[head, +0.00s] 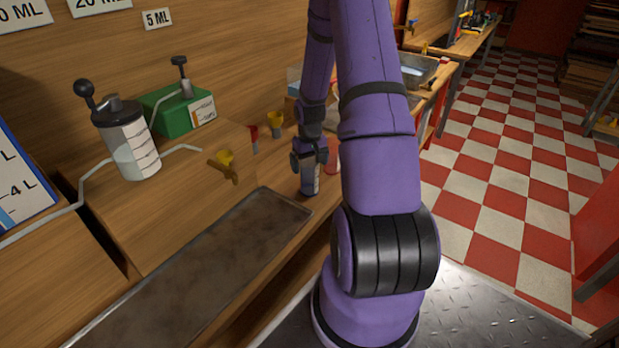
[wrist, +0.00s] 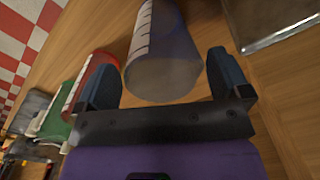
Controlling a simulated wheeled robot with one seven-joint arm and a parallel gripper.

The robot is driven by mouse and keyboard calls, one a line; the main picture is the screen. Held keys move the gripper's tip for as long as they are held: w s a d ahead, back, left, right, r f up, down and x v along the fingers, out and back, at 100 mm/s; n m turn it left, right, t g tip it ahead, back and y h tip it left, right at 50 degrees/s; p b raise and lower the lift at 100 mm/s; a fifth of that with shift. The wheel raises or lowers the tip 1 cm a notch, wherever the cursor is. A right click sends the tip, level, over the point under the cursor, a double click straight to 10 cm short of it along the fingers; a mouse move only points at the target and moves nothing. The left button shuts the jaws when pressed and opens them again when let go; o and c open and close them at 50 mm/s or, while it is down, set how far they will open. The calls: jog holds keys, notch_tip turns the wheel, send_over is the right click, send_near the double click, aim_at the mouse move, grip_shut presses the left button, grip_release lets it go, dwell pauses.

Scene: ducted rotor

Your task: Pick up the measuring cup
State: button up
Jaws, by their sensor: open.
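A clear, bluish measuring cup (wrist: 165,60) with white graduation marks fills the middle of the wrist view. My gripper (wrist: 163,72) is open, with one dark blue finger on each side of the cup's near end. Whether either finger touches it I cannot tell. In the head view my gripper (head: 309,162) is low over the wooden bench, with a small pale marked piece of the cup (head: 316,185) showing at it. The rest of the cup is hidden there by the gripper.
A red marked cup (wrist: 88,85) stands close beside the left finger; it also shows in the head view (head: 333,155), partly behind my arm. A metal tray (wrist: 275,22) lies to the right. Yellow funnels (head: 276,120), a green pump box (head: 180,112) and a pump cylinder (head: 128,140) are on the left.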

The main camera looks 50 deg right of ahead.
jog(key=shift+f, duration=1.1)
jog(key=c, duration=1)
jog(key=shift+r, duration=0.15)
